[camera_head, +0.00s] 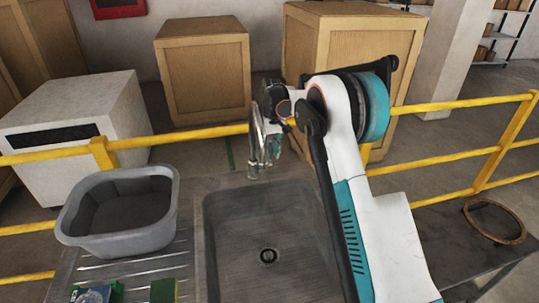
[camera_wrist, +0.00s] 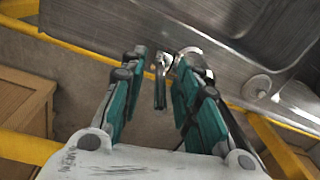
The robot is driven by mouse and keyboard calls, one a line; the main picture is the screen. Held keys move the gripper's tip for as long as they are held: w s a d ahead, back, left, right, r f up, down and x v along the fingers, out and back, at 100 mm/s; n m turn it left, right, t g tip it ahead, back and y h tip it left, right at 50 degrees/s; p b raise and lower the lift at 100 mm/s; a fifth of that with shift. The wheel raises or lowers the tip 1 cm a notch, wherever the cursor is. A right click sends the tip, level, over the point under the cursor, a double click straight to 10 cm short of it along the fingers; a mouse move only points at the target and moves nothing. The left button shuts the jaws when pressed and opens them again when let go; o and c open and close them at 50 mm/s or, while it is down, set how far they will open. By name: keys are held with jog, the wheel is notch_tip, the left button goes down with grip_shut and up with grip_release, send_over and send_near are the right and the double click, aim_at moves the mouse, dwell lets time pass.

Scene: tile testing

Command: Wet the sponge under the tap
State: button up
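The sponge (camera_head: 163,291), green and yellow, lies on the ribbed drainboard (camera_head: 135,262) at the bottom left of the head view, left of the sink. The chrome tap (camera_head: 257,145) stands at the sink's back edge. The grey sink basin (camera_head: 225,225) looks empty, and no stream of water shows. My gripper (camera_wrist: 162,62) is over the tap, far from the sponge. Its teal fingers are apart, with metal tap parts (camera_wrist: 160,82) between and just beyond them in the wrist view. Contact cannot be told. In the head view my arm hides most of the gripper.
A grey plastic tub (camera_head: 120,235) stands on the drainboard, behind the sponge. A yellow railing (camera_head: 205,135) runs behind the sink. A brown ring (camera_head: 494,222) lies on the dark surface at right.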

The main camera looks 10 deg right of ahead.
jog(key=shift+f, duration=0.4)
jog(key=shift+c, duration=0.5)
grip_shut()
jog(key=shift+s, duration=0.1)
jog(key=shift+s+t, duration=0.35)
jog(key=shift+t, duration=0.45)
grip_release()
jog(key=shift+o, duration=0.5)
